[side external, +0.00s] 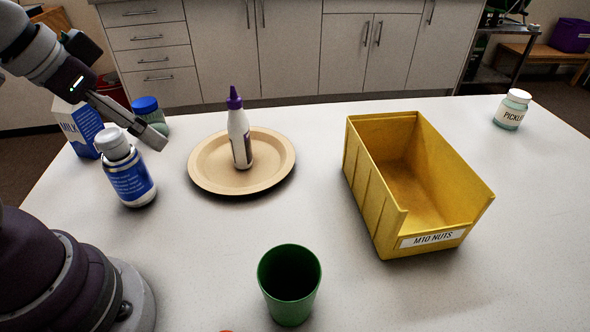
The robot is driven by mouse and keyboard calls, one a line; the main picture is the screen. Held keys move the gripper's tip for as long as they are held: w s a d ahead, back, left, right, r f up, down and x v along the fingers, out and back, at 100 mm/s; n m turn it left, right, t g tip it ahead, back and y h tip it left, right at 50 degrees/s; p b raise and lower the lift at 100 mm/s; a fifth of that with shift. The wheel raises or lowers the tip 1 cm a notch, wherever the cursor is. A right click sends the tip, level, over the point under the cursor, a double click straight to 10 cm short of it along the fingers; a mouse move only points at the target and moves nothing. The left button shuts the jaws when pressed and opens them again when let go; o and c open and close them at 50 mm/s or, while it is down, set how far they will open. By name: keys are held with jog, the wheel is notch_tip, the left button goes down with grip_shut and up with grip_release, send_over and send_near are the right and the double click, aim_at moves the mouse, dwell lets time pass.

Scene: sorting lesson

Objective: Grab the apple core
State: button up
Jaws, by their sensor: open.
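No apple core can be made out in the side view. A tiny reddish sliver (227,330) shows at the bottom edge, left of the green cup, too cut off to identify. My gripper (152,131) is open and empty at the upper left. It is above the table, near the blue-and-white bottle and the blue-lidded jar, far from the sliver.
Near my gripper stand a milk carton (78,128), a blue-and-white bottle (131,182) and a blue-lidded jar (147,106). A tan plate (270,172) bears a purple-capped bottle (239,138). A yellow bin (375,203), green cup (290,300) and pickle jar (512,110) stand apart.

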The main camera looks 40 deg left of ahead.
jog(key=s+d+f+n+g+h, duration=0.4)
jog(key=d+f+n+g+h, duration=0.3)
jog(key=d+f+g+h, duration=0.6)
jog(key=a+f+n+t+h, duration=0.1)
jog(key=n, duration=0.1)
jog(key=s+a+f+n+t+h, duration=0.1)
jog(key=f+n+t+h, duration=0.1)
jog(key=n, duration=0.1)
jog(key=f+n+t+h, duration=0.1)
jog(key=n, duration=0.2)
jog(key=shift+s+a+f+h, duration=0.3)
jog(key=shift+s+a+f, duration=0.05)
jog(key=shift+s+a, duration=0.05)
jog(key=shift+s+f+n, duration=0.1)
jog(key=shift+f+n, duration=0.2)
jog(key=shift+n, duration=0.2)
jog(key=shift+s+d+f+t, duration=0.1)
jog(key=shift+d+t, duration=0.2)
jog(key=shift+d, duration=0.05)
jog(key=d, duration=0.4)
jog(key=s+d, duration=0.1)
jog(key=d, duration=0.1)
jog(key=shift+d, duration=0.4)
jog(key=c, duration=1)
